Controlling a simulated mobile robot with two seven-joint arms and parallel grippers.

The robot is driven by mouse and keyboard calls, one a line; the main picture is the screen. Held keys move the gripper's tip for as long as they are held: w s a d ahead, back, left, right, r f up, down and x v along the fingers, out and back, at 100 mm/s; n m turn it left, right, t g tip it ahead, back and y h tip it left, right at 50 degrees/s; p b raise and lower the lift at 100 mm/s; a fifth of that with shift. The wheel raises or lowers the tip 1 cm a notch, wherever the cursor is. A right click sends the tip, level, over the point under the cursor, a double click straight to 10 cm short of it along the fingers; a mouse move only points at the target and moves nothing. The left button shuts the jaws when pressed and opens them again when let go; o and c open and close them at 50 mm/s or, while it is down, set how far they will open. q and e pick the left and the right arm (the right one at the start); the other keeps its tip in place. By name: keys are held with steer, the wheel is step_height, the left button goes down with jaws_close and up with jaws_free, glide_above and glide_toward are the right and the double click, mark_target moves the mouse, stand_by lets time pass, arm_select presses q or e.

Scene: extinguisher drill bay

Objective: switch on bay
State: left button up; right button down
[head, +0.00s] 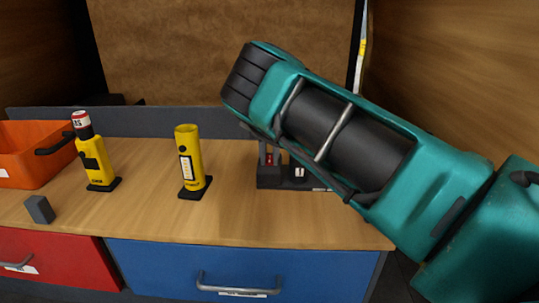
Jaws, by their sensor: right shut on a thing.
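A dark switch box (271,181) stands on the wooden bench, right of centre, with a small red part (269,159) and a white-marked part (299,172) on it. My right arm comes in from the right and covers much of the box. My right gripper (268,152) is low under the arm's end, mostly hidden, and looks shut on the small red part. The exact grip and the switch position are too small to tell. My left gripper is not in view.
On the bench (235,215) stand a yellow extinguisher with a red-and-white top (94,160), an open yellow cylinder (188,155), a small grey block (39,209) and an orange bin (22,165). Red (60,270) and blue (160,265) drawers are below. The bench front middle is clear.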

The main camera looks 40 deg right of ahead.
mark_target(270, 160)
steer(key=shift+w+d+r+g+y, duration=0.1)
steer(key=shift+w+g+y, duration=0.05)
steer(key=shift+g+y, duration=0.35)
steer(key=c, duration=1)
jaws_free()
steer(key=shift+o, duration=0.2)
steer(key=shift+w+d+r, duration=0.15)
steer(key=shift+r, duration=1.75)
steer(key=shift+w+d+r, duration=0.15)
steer(key=shift+r, duration=1.7)
